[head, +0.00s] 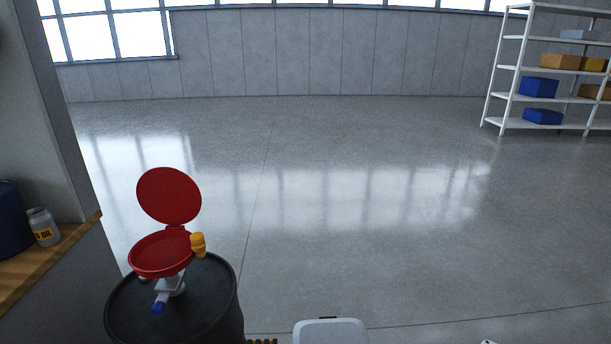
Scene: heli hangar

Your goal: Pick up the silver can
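A small silver-grey can (43,227) with a yellow label reading "OIL" stands upright on a wooden-edged surface (62,254) at the far left of the head view. It stands just right of a dark blue rounded container, and the two appear close together. My gripper is not in view, so its opening and its place relative to the can do not show.
A black drum (215,315) stands right of the wooden surface, bearing a red funnel (160,254) with its red lid raised. The dark blue container (10,226) stands left of the can. White shelving (517,60) is far right. The middle floor is clear.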

